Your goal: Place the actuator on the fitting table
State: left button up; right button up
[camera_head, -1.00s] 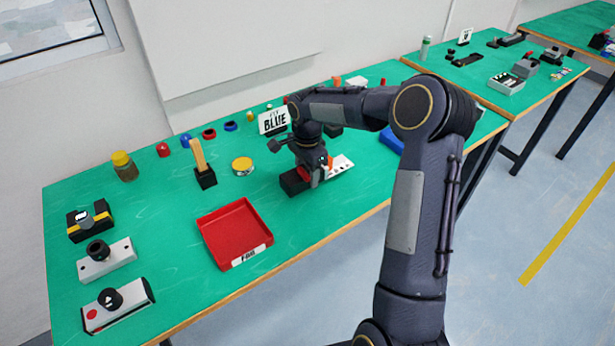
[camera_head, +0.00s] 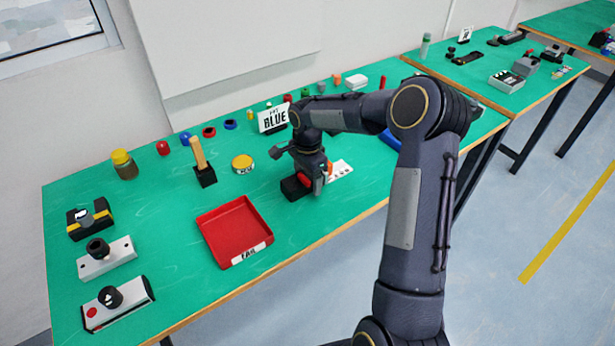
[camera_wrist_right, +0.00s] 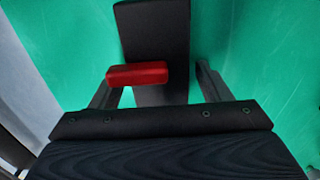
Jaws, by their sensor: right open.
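My right gripper (camera_head: 312,186) is low over the green table, at a black block with a red piece (camera_head: 293,188). In the right wrist view the gripper (camera_wrist_right: 157,80) is open. Its fingers stand on either side of the black block (camera_wrist_right: 153,30), and the red piece (camera_wrist_right: 137,74) lies across the block near the left finger. I cannot tell whether the fingers touch it, or whether this block is the actuator. A white plate with dark marks (camera_head: 341,168) is partly hidden behind the gripper. My left gripper is not in view.
A red tray (camera_head: 270,240) labelled FAIL lies left of the gripper. Knobbed units (camera_head: 106,256) line the table's left end. A wooden-handled tool (camera_head: 199,160) stands upright. Another green table (camera_head: 480,75) is at the right.

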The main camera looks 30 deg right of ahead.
jog(key=s+a+r+n+t, duration=0.1)
jog(key=s+r+n, duration=0.15)
jog(key=r, duration=0.55)
jog(key=s+a+r+n, duration=0.1)
jog(key=s+r, duration=0.2)
jog(key=r, duration=0.5)
jog(key=s+a+n+t+y, duration=0.1)
jog(key=s+a+n, duration=0.2)
jog(key=s, duration=0.5)
jog(key=s+a+f+n+t+y, duration=0.1)
jog(key=s+a+n+t, duration=0.1)
jog(key=s+n, duration=0.3)
jog(key=s+a+f+n+t+y, duration=0.1)
jog(key=s+a+n, duration=0.3)
jog(key=s, duration=0.7)
jog(key=shift+a+f+t+y, duration=0.2)
jog(key=shift+a+t+y, duration=0.1)
jog(key=shift+a+y, duration=0.1)
